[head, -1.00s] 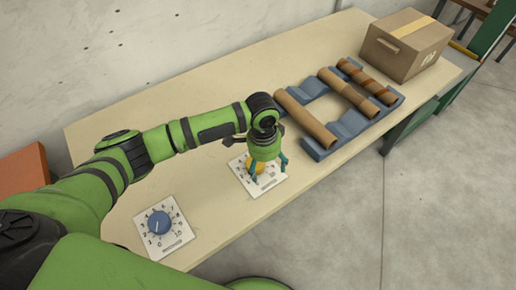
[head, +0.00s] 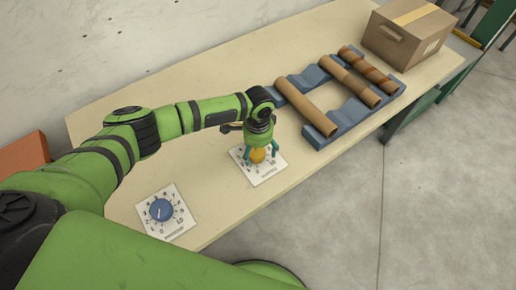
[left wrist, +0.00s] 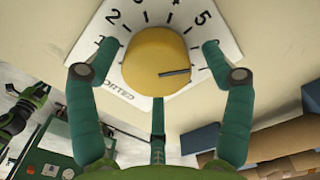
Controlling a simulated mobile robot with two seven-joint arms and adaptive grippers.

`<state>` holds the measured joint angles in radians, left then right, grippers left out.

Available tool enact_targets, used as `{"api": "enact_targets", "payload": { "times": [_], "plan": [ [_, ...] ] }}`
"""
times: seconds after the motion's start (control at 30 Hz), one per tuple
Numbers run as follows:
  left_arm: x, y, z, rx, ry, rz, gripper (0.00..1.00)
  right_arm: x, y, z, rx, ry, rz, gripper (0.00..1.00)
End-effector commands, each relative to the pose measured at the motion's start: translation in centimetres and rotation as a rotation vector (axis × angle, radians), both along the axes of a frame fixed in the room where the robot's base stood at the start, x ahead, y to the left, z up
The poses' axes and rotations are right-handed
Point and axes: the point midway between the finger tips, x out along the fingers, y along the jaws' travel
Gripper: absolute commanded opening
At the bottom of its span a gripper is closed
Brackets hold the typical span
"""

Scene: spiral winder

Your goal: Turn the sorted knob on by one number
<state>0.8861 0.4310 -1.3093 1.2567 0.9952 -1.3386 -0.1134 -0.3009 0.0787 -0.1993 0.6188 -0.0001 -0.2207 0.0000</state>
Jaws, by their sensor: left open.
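The yellow knob (head: 257,155) sits on a white dial plate (head: 268,176) on the table. In the left wrist view the knob (left wrist: 152,62) has a dark pointer line towards the right. The number at the pointer's end is hidden by a finger. My right gripper is not seen.
A second plate with a blue knob (head: 161,210) lies nearer on the table (head: 215,75). Brown tubes (head: 305,107) rest on blue cradles (head: 355,113) beyond the yellow knob. A cardboard box (head: 408,37) stands at the far end. The table's front edge is close to both plates.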

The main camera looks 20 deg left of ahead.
Motion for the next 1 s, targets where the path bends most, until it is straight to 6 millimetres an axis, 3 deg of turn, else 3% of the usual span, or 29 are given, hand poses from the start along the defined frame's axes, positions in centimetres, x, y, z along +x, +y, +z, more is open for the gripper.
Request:
{"api": "enact_targets", "payload": {
  "times": [0.07,0.2,0.63,1.0],
  "plan": [
    [-0.02,0.00,-0.01,0.000,0.000,0.000,0.80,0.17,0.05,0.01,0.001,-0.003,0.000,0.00],
    [-0.01,0.02,0.00,0.000,0.000,0.000,0.28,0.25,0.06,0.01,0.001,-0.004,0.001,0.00],
    [0.14,-0.25,0.15,-0.006,-0.006,-0.035,0.26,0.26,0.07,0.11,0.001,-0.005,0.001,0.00],
    [0.08,-0.45,0.27,-0.008,-0.009,-0.259,0.26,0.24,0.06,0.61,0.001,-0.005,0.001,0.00]
  ]
}}
